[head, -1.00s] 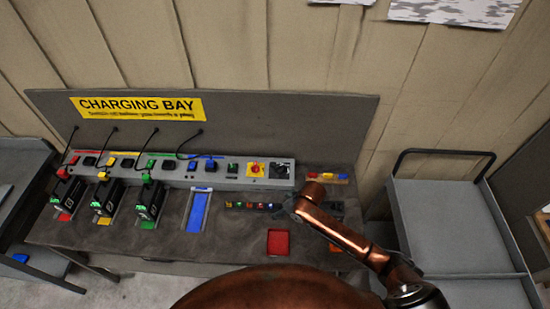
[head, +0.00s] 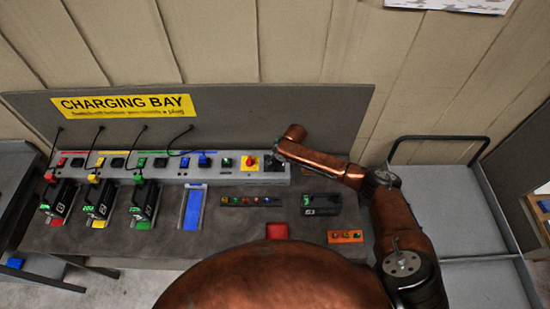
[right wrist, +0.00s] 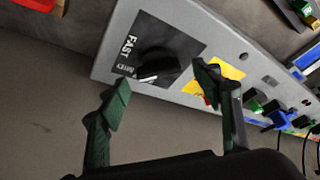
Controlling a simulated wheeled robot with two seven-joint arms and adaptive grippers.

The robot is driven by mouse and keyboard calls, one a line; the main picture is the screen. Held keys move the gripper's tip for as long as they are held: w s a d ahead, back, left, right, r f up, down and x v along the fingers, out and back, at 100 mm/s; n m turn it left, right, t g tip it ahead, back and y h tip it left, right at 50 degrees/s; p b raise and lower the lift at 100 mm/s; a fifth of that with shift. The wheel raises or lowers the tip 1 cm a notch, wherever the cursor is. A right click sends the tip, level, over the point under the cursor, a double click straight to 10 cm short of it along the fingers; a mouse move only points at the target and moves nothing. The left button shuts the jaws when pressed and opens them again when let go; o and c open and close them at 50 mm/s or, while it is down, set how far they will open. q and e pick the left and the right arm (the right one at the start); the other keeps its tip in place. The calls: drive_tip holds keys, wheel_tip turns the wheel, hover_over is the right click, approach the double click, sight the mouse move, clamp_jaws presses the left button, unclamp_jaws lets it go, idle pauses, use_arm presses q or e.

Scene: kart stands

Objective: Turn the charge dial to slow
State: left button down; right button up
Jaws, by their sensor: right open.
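The charge dial (right wrist: 158,64) is a dark round knob on a black plate lettered FAST, at the end of the grey charger strip. A pale mark shows on the knob's near edge, close to smaller lettering that I cannot read surely. In the head view the dial's plate (head: 273,165) is partly covered by my right gripper (head: 279,155). In the right wrist view my right gripper (right wrist: 163,85) is open, its green fingertips on either side of the knob in the picture. I cannot tell whether they touch it. My left gripper is not in view.
A red button on a yellow plate (head: 249,164) sits just left of the dial. Several plugs and switches line the strip (head: 215,180). Batteries (head: 60,199) stand in bays at left; another battery (head: 321,204) lies at right. A grey cart (head: 440,200) stands farther right.

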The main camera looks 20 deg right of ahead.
drive_tip(key=shift+w+a+f, duration=0.1)
drive_tip(key=shift+w+f, duration=0.05)
drive_tip(key=shift+f, duration=0.4)
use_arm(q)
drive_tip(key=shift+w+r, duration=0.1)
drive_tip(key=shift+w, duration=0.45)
use_arm(e)
drive_tip(key=shift+c, duration=0.5)
drive_tip(key=c, duration=1)
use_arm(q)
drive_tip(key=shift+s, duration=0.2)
use_arm(e)
drive_tip(key=shift+c, duration=0.3)
